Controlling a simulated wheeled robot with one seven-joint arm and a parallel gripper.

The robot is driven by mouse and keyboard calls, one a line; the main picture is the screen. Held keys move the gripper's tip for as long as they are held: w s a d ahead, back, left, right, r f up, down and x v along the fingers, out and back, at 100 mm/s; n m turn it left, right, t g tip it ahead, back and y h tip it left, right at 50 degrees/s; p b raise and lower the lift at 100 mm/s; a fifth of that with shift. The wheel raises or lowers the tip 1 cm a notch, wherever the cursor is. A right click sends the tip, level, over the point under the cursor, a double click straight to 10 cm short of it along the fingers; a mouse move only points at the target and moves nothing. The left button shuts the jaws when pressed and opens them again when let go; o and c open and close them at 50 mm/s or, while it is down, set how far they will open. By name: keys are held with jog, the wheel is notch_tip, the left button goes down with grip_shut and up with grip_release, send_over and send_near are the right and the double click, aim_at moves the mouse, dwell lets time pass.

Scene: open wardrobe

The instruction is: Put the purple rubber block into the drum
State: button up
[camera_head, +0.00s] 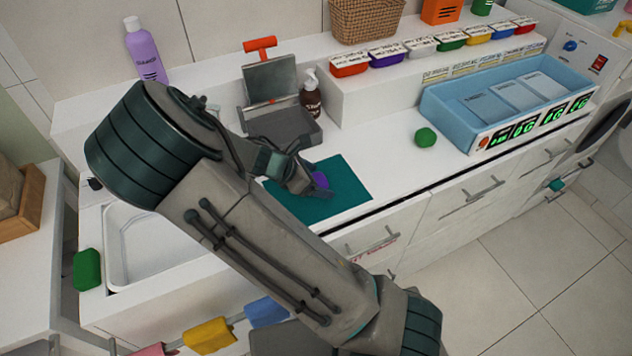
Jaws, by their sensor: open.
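The purple rubber block (320,180) lies on the teal mat (346,196) on the white counter, partly hidden by my gripper. My gripper (309,180) is open, right beside the block at its left; I cannot tell whether the block is between the fingers or touching them. A white machine with a dark round opening (607,128), which may be the drum, is cut off at the right edge. Its inside cannot be seen.
A blue tray (452,124) with pale slabs and a green lump (425,137) are right of the mat. A grey press-like device (275,100) stands behind my gripper. A white sink (150,250) is at left. Drawer handles (485,190) protrude; the floor at right is clear.

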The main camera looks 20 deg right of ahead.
jog(key=shift+x, duration=0.9)
jog(key=c, duration=1.2)
jog(key=shift+r, duration=0.1)
jog(key=shift+c, duration=0.2)
